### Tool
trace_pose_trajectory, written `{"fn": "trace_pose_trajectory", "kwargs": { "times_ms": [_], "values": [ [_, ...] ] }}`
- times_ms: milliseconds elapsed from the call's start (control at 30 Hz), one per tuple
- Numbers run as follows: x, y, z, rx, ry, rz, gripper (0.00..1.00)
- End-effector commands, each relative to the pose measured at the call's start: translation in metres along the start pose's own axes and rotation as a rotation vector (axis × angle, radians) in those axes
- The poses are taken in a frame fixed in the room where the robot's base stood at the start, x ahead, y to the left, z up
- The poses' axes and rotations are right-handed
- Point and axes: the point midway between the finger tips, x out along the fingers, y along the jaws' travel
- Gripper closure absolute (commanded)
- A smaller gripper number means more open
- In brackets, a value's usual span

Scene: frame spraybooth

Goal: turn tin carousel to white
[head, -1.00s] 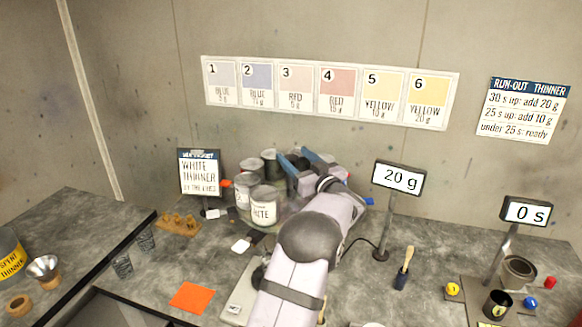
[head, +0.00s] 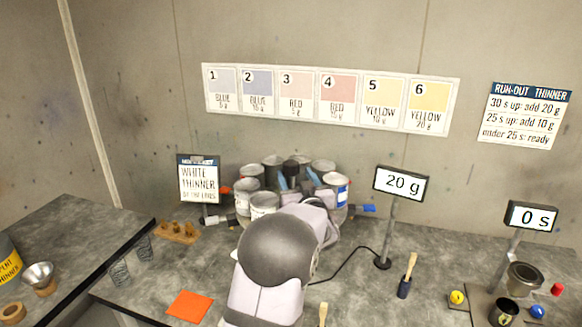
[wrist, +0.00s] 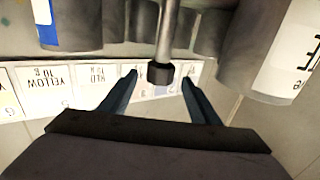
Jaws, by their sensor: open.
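The tin carousel stands at the back of the bench, with several grey tins in a ring. A front-left tin (head: 264,201) is partly hidden by my arm. A blue-and-white labelled tin (head: 338,188) sits on the right; its blue label (wrist: 46,22) shows at the wrist view's upper left. A tin with a white, dark-lettered label (wrist: 290,62) is at the wrist view's right; the word is cut off. My gripper (head: 298,180) is over the carousel's middle, open. In the wrist view its blue fingers (wrist: 159,80) are apart, with a dark-ended post (wrist: 160,72) appearing between or beyond them.
A sign reading "WHITE THINNER" (head: 198,180) stands left of the carousel. A "20 g" display (head: 401,184) on a post stands to the right. A brush (head: 408,272), an orange square (head: 189,305) and wooden pieces (head: 178,231) lie around. The bench between display and brush is fairly clear.

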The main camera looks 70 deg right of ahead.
Motion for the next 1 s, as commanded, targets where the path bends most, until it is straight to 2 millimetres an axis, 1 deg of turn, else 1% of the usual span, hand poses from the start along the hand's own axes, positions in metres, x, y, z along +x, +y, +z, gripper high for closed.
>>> {"fn": "trace_pose_trajectory", "kwargs": {
  "times_ms": [200,433,600,900,933,967,1000],
  "values": [
    [0.028,-0.001,-0.003,0.000,-0.001,-0.002,0.44],
    [0.050,-0.001,-0.001,0.001,-0.001,-0.001,0.44],
    [0.058,-0.001,0.000,0.001,-0.001,-0.002,0.44],
    [0.059,-0.001,0.000,0.001,0.000,-0.001,0.44],
    [0.059,-0.001,0.000,0.001,0.000,-0.001,0.48],
    [0.059,-0.001,0.000,0.001,0.000,-0.001,0.56],
    [0.059,-0.001,0.000,0.001,0.000,-0.001,0.65]
  ]
}}
